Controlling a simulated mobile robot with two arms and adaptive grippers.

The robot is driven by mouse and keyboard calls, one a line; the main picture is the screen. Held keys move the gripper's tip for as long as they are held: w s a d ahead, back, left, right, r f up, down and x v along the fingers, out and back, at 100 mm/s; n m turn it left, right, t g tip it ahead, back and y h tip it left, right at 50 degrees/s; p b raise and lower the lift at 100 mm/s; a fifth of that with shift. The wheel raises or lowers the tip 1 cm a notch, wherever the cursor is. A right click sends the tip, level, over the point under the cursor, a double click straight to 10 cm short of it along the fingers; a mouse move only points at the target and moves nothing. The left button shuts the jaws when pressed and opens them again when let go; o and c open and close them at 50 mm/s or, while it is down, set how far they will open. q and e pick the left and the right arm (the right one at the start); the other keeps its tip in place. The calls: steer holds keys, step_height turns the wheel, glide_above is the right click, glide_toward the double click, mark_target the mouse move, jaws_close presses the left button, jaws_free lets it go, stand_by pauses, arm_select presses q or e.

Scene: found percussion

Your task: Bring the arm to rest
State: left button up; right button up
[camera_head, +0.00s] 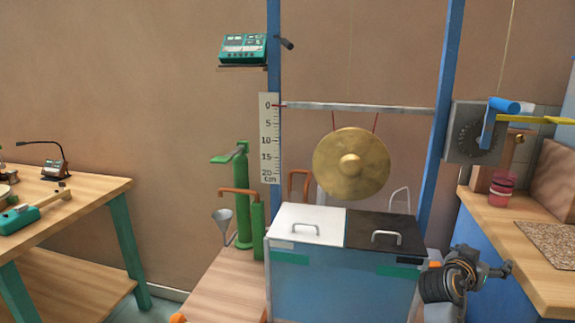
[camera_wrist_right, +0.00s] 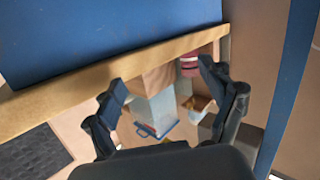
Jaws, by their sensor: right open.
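My right gripper (camera_head: 503,269) is at the lower right of the head view, in front of the gap between the bin unit and the right-hand bench. In the right wrist view the right gripper (camera_wrist_right: 166,84) has its two dark fingers spread wide, with nothing between them. A brass gong (camera_head: 351,163) hangs by red cords from a grey crossbar (camera_head: 360,108), apart from the gripper.
A blue bin unit (camera_head: 345,290) with a white lid and a black lid stands left of my right arm. The right bench (camera_head: 490,225) holds a pink cup (camera_head: 502,188). A blue post (camera_head: 440,120) rises behind.

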steer(key=s+a+f+n+g+y, duration=0.1)
steer(key=s+a+f+n+y, duration=0.2)
steer(key=s+a+f, duration=0.35)
steer(key=s+a+f+n+y, duration=0.2)
steer(key=s+a+f+y, duration=0.1)
steer(key=s+f, duration=0.65)
steer(key=s+a+f+n+g+y, duration=0.2)
steer(key=s+a+f+n+y, duration=0.15)
steer(key=s+a, duration=0.55)
steer(key=s+a+f+n+g+y, duration=0.35)
steer(key=s+a+f, duration=0.2)
steer(key=s, duration=0.65)
step_height(320, 180, down, 25)
steer(key=s, duration=0.1)
arm_select(q)
steer(key=s+a+f+g+p, duration=0.1)
steer(key=s+a+p, duration=0.2)
steer(key=s+p, duration=1.3)
steer(key=shift+s, duration=0.65)
arm_select(e)
steer(key=s+d+f+g, duration=0.1)
steer(key=s+d, duration=0.1)
steer(key=s, duration=1.5)
steer(key=shift+s+g, duration=0.15)
steer(key=shift+g, duration=0.2)
